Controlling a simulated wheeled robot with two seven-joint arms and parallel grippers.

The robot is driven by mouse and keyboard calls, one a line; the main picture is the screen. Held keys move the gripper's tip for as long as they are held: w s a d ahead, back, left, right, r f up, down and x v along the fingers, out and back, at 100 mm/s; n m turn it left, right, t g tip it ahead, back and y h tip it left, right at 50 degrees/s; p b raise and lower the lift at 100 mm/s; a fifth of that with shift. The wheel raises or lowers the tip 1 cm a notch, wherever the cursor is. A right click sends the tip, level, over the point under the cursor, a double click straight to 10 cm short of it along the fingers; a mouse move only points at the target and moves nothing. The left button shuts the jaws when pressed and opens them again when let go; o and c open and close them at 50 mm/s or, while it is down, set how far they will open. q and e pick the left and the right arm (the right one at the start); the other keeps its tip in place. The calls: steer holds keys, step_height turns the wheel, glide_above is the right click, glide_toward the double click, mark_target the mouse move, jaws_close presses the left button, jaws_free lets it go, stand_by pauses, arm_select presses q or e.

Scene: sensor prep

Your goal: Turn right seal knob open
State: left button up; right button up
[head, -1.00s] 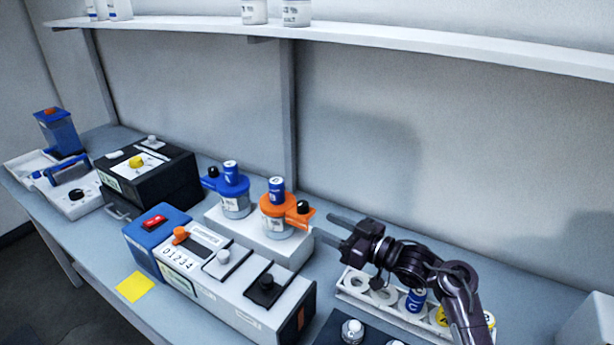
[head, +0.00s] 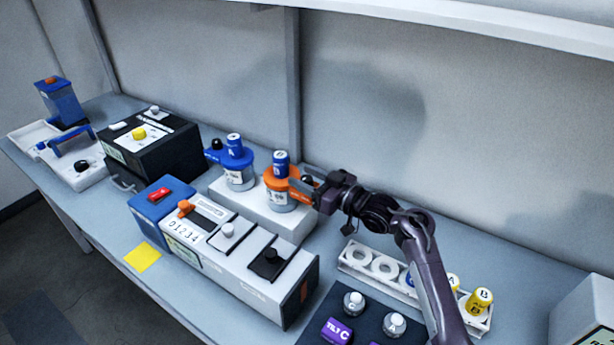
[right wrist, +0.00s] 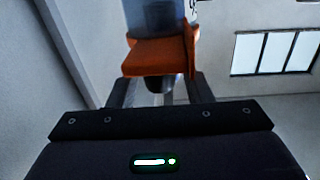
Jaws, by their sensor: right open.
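The right seal is an orange collar (head: 272,181) around a jar with a blue cap marked B (head: 281,160), standing on a white block. Its black knob (head: 308,180) sticks out on the right and is partly covered by my gripper. My right gripper (head: 306,190) is open at this knob, with its fingers pointing left. In the right wrist view the dark knob (right wrist: 157,84) lies between the two fingers, below the orange seal part (right wrist: 158,56). I cannot tell whether the fingers touch it. My left gripper is not in view.
A blue-collared jar (head: 238,170) stands close to the left on the same white block (head: 262,216). A white and blue device with knobs (head: 240,265) lies in front. A white rack with round holes (head: 360,262) stands to the right, under my arm.

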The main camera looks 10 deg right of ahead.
steer(key=shift+c, duration=0.3)
steer(key=c, duration=0.9)
steer(key=shift+h, duration=0.3)
steer(key=shift+s+a+m+t+h+p, duration=0.1)
steer(key=shift+m+t+h+p, duration=0.55)
steer(key=shift+m+t+h, duration=1.25)
steer(key=shift+m+h, duration=1.1)
steer(key=shift+h, duration=0.8)
steer(key=o, duration=1)
steer(key=shift+c, duration=0.2)
